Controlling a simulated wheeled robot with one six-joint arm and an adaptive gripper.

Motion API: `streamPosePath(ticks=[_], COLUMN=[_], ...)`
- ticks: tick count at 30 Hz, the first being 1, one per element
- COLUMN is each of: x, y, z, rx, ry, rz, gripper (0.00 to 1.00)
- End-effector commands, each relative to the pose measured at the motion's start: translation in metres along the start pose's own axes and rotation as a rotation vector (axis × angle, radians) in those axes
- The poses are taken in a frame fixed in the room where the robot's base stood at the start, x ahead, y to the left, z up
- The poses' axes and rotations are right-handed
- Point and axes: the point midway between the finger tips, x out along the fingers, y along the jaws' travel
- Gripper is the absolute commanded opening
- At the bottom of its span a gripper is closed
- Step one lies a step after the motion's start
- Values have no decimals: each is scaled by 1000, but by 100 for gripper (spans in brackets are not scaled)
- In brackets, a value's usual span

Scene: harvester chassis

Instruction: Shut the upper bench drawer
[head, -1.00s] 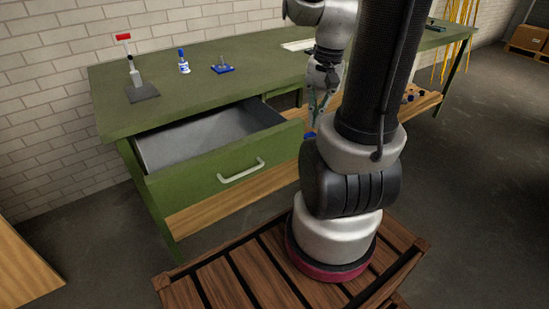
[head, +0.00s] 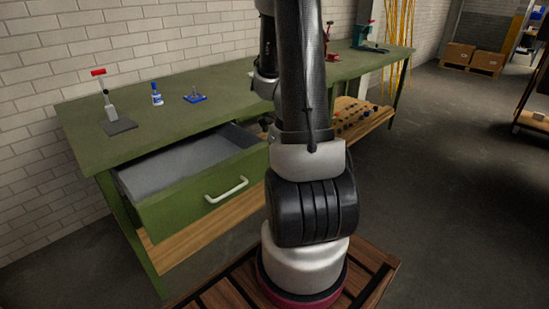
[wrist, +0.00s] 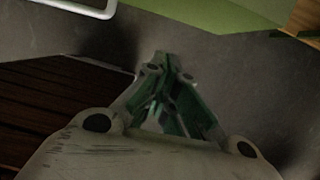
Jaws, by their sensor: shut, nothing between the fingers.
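The upper bench drawer (head: 158,208) is pulled out at the left end of the green workbench, its grey inside showing. Its front has a white bar handle (head: 227,189). In the wrist view the handle (wrist: 85,8) is at the top left and the green drawer front (wrist: 215,14) runs along the top edge. My gripper (wrist: 165,62) is shut and empty, with its fingers over the grey floor in that picture, apart from the handle. In the head view my own arm hides the gripper.
On the bench top (head: 150,105) stand a red-handled clamp (head: 109,105), a blue-capped bottle (head: 157,94) and a small blue fixture (head: 195,97). A wooden lower shelf (head: 350,118) holds several small parts. The floor (head: 450,180) to the right is clear. Cardboard boxes (head: 472,57) stand far back.

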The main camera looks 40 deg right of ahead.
Motion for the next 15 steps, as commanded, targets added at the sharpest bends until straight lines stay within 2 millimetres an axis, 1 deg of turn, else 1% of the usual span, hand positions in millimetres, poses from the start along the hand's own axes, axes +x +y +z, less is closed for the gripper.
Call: streamPosePath(ticks=[1, 3, 9, 11, 12, 15], x=[11, 26, 63, 72, 72, 74], y=[0, 0, 0, 0, 0, 0], z=[-1, -1, -1, -1, 8, 21], rx=[2, 2, 1, 1, -6, -7], ry=[5, 5, 4, 4, 0, -1], rz=[4, 3, 2, 1, 0, 0], gripper=[0, 0, 0, 0, 0, 0])
